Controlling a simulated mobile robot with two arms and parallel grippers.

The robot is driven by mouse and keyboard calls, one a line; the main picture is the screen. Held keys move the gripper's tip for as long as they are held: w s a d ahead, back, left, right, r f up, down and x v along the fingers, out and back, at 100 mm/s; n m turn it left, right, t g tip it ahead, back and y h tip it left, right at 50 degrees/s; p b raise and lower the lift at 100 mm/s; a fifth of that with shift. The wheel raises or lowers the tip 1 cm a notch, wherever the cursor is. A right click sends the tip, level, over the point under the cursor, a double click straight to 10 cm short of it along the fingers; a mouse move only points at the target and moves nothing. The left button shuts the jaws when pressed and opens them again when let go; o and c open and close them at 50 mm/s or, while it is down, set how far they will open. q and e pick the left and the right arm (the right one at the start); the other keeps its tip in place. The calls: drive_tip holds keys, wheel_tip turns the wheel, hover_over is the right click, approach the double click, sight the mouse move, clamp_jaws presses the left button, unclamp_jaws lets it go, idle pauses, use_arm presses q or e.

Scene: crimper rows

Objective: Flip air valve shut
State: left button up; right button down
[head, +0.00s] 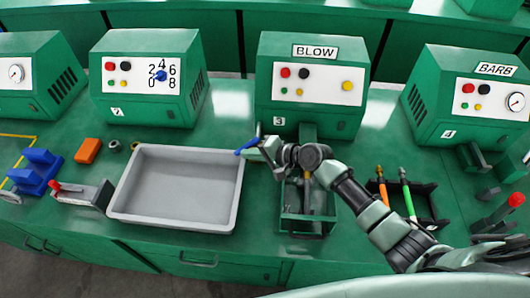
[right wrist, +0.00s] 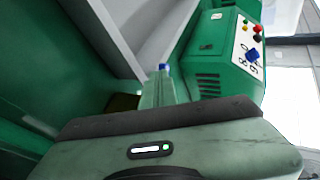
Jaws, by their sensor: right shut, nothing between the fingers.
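A small blue lever, which looks like the air valve handle (head: 245,147), shows near the right rear corner of the grey tray in the head view. It lies right at the tips of my right gripper (head: 260,150); I cannot tell whether they touch. In the right wrist view a blue tip (right wrist: 163,67) shows just beyond the pale green shut fingers (right wrist: 158,92). The right gripper is shut and empty, and points left in front of the BLOW machine (head: 312,82). The valve's body is hidden by the gripper. My left gripper is not in view.
The grey tray (head: 180,216) is empty, left of the gripper. A green fixture (head: 303,222) stands below my right wrist. A dark rack (head: 425,192) holds an orange and a green tool at right. Machine 2 (head: 150,112) with a blue knob stands behind the tray.

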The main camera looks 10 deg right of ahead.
sight(240, 150)
drive_tip(key=shift+w+a, duration=0.3)
drive_tip(key=shift+a, duration=0.2)
drive_tip(key=shift+w+a, duration=0.3)
drive_tip(key=shift+a, duration=0.2)
drive_tip(key=shift+w+a, duration=0.3)
drive_tip(key=shift+w, duration=0.3)
drive_tip(key=shift+w+a+b, duration=0.4)
drive_tip(key=shift+w+b, duration=0.05)
drive_tip(key=shift+w, duration=0.5)
drive_tip(key=shift+w+a, duration=0.1)
drive_tip(key=shift+w, duration=0.05)
